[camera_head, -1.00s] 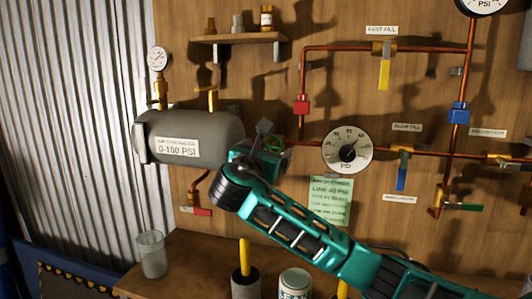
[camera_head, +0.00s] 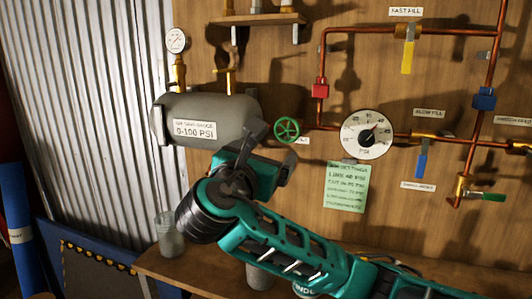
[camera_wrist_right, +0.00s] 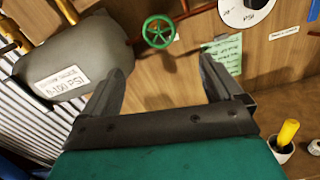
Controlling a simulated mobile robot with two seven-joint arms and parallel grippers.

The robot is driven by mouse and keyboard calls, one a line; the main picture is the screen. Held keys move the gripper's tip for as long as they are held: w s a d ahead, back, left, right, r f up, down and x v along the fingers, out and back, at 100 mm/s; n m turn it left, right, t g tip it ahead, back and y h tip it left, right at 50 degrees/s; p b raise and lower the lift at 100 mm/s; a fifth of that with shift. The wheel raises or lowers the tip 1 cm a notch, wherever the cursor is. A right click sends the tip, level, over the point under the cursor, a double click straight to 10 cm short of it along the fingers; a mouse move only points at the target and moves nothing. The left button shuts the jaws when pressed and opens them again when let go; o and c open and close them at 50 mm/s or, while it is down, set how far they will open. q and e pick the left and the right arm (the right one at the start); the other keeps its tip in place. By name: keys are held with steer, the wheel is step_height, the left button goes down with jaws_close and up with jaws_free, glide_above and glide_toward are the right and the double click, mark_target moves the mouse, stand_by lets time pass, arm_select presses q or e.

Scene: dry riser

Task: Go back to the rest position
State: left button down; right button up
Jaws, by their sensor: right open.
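My right gripper (camera_head: 250,140) is in front of the wooden panel, just below the right end of the grey tank (camera_head: 210,118). In the right wrist view its two fingers (camera_wrist_right: 165,85) stand wide apart with nothing between them. A green round handwheel (camera_head: 287,130) is on the panel to the right of the gripper; it also shows beyond the fingers in the right wrist view (camera_wrist_right: 159,31). My right arm crosses the lower part of the head view and hides part of the shelf below. My left gripper does not show.
A large dial gauge (camera_head: 367,134) and a green note (camera_head: 346,187) are right of the gripper. Copper pipes carry a yellow lever (camera_head: 407,57) and a blue lever (camera_head: 421,166). A glass jar (camera_head: 169,235) stands on the wooden ledge (camera_head: 205,270) at lower left.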

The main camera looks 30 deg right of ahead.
stand_by(0.3)
steer(key=a+f+m+y, duration=0.2)
steer(key=a+f+y, duration=0.15)
steer(key=f, duration=0.65)
steer(key=s+a+f+m+y, duration=0.15)
steer(key=f+y, duration=0.35)
steer(key=f, duration=0.5)
steer(key=a+f+m+y, duration=0.2)
steer(key=a+f+y, duration=0.15)
steer(key=f, duration=0.65)
steer(key=s+f+m+y, duration=0.3)
steer(key=s+f+m, duration=1.1)
steer(key=s+m, duration=0.2)
steer(key=shift+s+g+y, duration=0.4)
steer(key=shift+s, duration=0.2)
steer(key=shift+c, duration=0.3)
